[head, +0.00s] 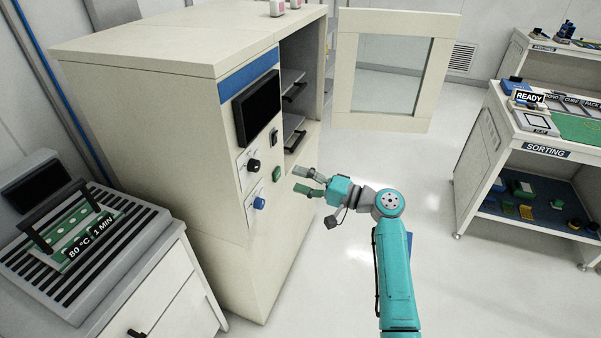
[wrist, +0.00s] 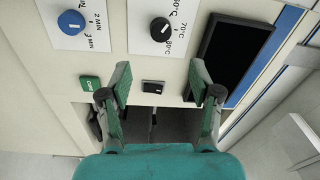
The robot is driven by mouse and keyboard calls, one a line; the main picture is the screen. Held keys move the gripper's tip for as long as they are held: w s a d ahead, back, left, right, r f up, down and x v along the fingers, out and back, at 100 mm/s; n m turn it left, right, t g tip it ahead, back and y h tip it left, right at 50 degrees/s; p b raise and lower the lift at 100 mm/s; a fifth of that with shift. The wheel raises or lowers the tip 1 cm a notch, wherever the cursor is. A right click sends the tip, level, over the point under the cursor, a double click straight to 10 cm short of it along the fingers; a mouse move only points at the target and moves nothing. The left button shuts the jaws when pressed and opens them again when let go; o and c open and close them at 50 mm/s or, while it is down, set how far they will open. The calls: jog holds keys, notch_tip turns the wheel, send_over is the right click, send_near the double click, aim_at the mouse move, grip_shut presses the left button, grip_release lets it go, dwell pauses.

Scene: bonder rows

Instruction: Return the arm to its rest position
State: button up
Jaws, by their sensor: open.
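My teal arm (head: 393,270) reaches forward from the lower right in the head view. My gripper (head: 304,181) is open and empty, close to the front of the cream oven cabinet (head: 160,125). In the wrist view, the green fingers of my gripper (wrist: 160,88) are spread apart with nothing between them. Beyond them are a black rocker switch (wrist: 153,87), a green button (wrist: 91,83), a blue knob (wrist: 71,22) and a black knob (wrist: 160,29). I cannot tell whether any finger touches the panel; a gap seems to show.
The oven door (head: 445,75), with its window, stands wide open on the right. Racks with black handles (head: 296,140) show inside. A hotplate bench (head: 150,290) is at lower left. The sorting bench (head: 545,150) is at right. Clear floor (head: 440,170) lies between oven and sorting bench.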

jog(key=s+d+f+m+t+h, duration=0.25)
jog(key=s+f, duration=0.25)
jog(key=f, duration=0.5)
jog(key=s+d+f+m+t+h, duration=0.15)
jog(key=s+f+h, duration=0.3)
jog(key=f, duration=0.55)
jog(key=s+d+f+t+h, duration=0.1)
jog(key=s+d+f+h, duration=0.15)
jog(key=s+f, duration=0.45)
jog(key=s+d+f+t+h, duration=0.15)
jog(key=s+d, duration=0.25)
jog(key=s, duration=0.6)
jog(key=s+d+r+n+h, duration=0.1)
jog(key=s+d+r+h, duration=0.2)
jog(key=s, duration=0.7)
jog(key=s+d+n+h, duration=0.15)
jog(key=s+d, duration=0.25)
jog(key=s, duration=0.5)
jog(key=s+d+r+n+t+h, duration=0.1)
jog(key=s+r+n, duration=0.3)
jog(key=s+r, duration=0.8)
notch_tip(320, 180, up, 3)
jog(key=shift+s+d+f+t+h, duration=0.1)
jog(key=shift+s+d+t+h, duration=0.25)
jog(key=shift+h, duration=0.1)
